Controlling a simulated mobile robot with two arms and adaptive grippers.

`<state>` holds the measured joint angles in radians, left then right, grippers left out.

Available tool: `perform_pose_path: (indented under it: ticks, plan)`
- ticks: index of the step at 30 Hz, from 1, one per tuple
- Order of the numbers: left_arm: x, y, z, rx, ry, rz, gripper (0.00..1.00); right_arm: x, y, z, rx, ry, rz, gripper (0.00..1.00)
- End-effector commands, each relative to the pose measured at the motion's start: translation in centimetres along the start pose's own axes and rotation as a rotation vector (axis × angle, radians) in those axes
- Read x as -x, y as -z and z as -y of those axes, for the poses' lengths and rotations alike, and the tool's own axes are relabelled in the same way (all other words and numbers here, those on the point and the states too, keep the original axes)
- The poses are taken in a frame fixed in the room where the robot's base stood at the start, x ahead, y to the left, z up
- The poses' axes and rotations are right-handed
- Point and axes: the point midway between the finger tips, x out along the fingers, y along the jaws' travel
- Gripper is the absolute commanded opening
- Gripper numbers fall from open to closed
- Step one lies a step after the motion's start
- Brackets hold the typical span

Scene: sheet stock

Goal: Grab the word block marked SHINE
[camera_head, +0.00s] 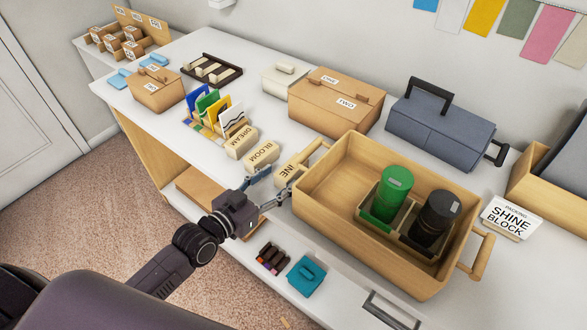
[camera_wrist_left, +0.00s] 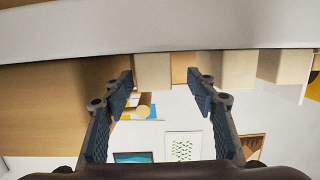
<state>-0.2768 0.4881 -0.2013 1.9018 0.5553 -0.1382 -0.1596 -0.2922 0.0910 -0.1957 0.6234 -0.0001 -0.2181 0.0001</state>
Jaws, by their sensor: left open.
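The block (camera_head: 289,173) whose visible letters read INE lies on the white counter against the left end of the wooden tray. Its first letters are hidden, and the tray's handle is close by it. The blocks BLOOM (camera_head: 262,155) and DREAM (camera_head: 241,142) lie in a row to its left. My left gripper (camera_head: 273,184) is open and empty, at the front edge of the counter just before the INE block. In the left wrist view, the open fingers (camera_wrist_left: 160,86) point at pale wooden blocks (camera_wrist_left: 152,70) with no readable letters. My right gripper is not in view.
The wooden tray (camera_head: 330,205) holds a green canister (camera_head: 391,195) and a black canister (camera_head: 436,218). A cardboard box (camera_head: 335,101) and a grey toolbox (camera_head: 440,122) stand behind. A card rack (camera_head: 215,115) stands left of the blocks.

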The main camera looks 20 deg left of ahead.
Motion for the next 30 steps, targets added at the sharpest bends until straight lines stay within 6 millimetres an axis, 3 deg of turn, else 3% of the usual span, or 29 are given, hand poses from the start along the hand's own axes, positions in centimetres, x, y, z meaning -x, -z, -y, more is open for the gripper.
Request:
perform_pose_path:
  ticks: [5,12,22,30]
  plan:
    - [-1.8,0.4,-0.3,0.002,0.0,-0.001,0.52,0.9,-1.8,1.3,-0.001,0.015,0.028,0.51]
    - [-5.1,0.3,-0.7,0.0,0.0,0.0,0.52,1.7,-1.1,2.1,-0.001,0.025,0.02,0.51]
    - [-5.7,0.1,-0.7,0.0,-0.001,0.001,0.52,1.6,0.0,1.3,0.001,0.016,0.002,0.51]
    - [-5.7,0.1,-0.7,0.0,-0.001,0.001,0.24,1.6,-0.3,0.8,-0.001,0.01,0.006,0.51]
